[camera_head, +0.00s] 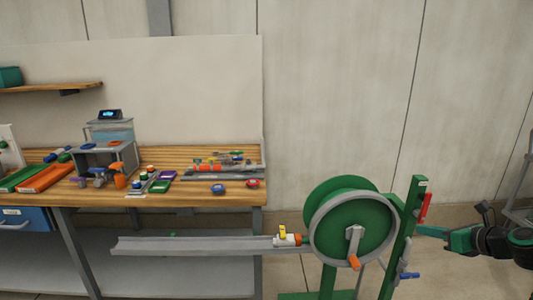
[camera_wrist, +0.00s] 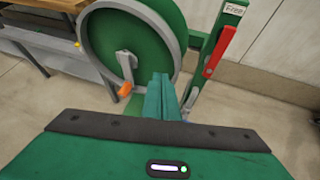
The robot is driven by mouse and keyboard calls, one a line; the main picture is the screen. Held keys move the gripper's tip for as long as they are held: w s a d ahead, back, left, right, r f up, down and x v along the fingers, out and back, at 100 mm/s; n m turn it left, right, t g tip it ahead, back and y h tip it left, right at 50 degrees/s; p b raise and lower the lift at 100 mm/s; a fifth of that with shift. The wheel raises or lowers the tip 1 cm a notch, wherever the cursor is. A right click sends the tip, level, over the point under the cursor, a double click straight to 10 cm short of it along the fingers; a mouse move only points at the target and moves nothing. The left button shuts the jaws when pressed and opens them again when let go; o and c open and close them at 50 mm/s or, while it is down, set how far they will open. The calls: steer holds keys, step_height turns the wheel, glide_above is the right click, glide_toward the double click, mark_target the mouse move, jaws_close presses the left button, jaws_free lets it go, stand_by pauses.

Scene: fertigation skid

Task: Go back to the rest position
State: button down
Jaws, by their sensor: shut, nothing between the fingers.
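My gripper (camera_wrist: 163,98) shows in the wrist view, its green fingers together and nothing between them. Beyond it in that view is a green hose reel (camera_wrist: 145,38) with a grey rim and an orange crank handle (camera_wrist: 124,89). My gripper looks clear of the reel, though the exact gap cannot be told. In the head view the same reel (camera_head: 340,206) stands right of the bench, and part of my green and black arm (camera_head: 470,238) shows at the right edge.
A grey trough (camera_head: 190,245) runs from the reel across the bench's front. A green post (camera_head: 405,232) with a red lever (camera_head: 425,208) stands beside the reel.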

steer(key=s+a+n+g, duration=0.7)
steer(key=s+a+n, duration=0.25)
steer(key=n, duration=0.55)
steer(key=s+a+r+n+g+h, duration=0.1)
steer(key=s+r+n+g, duration=0.1)
steer(key=s+n, duration=0.4)
steer(key=s+a+r+n+g+h, duration=0.1)
steer(key=s+n, duration=0.5)
steer(key=s, duration=0.6)
step_height(320, 180, up, 2)
steer(key=shift+s+a+n+g+h, duration=0.35)
steer(key=shift+a+n+g+h, duration=0.1)
steer(key=shift+g, duration=0.65)
steer(key=shift+w+f, duration=0.25)
steer(key=shift+w, duration=0.4)
